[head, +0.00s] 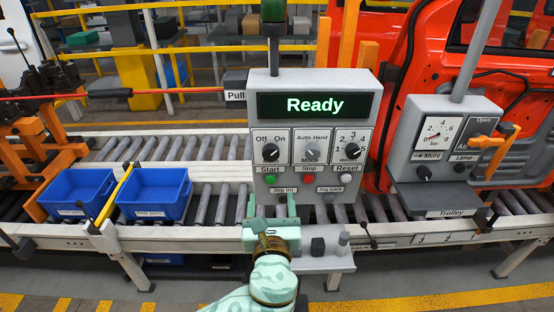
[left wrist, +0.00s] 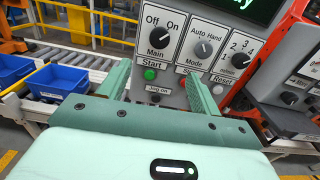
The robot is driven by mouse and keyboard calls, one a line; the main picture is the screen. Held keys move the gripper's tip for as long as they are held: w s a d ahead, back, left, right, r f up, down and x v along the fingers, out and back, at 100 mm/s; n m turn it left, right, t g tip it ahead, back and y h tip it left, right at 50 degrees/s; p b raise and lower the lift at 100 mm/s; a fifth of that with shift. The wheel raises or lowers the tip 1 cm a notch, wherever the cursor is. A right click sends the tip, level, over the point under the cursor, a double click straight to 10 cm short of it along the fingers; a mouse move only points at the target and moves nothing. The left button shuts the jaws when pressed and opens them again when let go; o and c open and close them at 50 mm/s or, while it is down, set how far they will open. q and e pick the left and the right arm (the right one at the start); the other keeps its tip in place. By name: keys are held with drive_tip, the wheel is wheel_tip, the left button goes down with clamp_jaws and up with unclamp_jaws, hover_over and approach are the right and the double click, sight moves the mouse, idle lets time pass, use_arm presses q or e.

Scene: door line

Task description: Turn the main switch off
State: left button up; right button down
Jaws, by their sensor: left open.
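The main switch (head: 270,152) is a black knob at the upper left of the grey control panel (head: 312,80), under the labels Off and On. Its mark appears to point toward On. It also shows in the left wrist view (left wrist: 159,40). The panel's display (head: 315,105) is lit and reads Ready. My left gripper (head: 272,206) is open and empty, below the switch and in front of the panel's lower left part. In the left wrist view its fingers (left wrist: 158,75) stand apart, with the Start button between them. My right gripper is not in view.
The panel also has a mode knob (head: 312,151), a numbered knob (head: 352,151), a green Start button (head: 270,179) and a white Reset button (head: 347,179). A gauge box (head: 440,135) stands at right. Blue bins (head: 155,190) sit on the roller conveyor at left.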

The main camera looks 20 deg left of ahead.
sight(271, 156)
use_arm(q)
drive_tip(key=p+x, duration=0.1)
drive_tip(key=x, duration=0.6)
drive_tip(key=p+x, duration=0.1)
drive_tip(key=x, duration=0.7)
drive_tip(key=shift+w+a+f, duration=0.2)
drive_tip(key=shift+w, duration=0.7)
drive_tip(key=shift+a, duration=0.1)
drive_tip(key=shift+c, duration=0.8)
drive_tip(key=c, duration=0.8)
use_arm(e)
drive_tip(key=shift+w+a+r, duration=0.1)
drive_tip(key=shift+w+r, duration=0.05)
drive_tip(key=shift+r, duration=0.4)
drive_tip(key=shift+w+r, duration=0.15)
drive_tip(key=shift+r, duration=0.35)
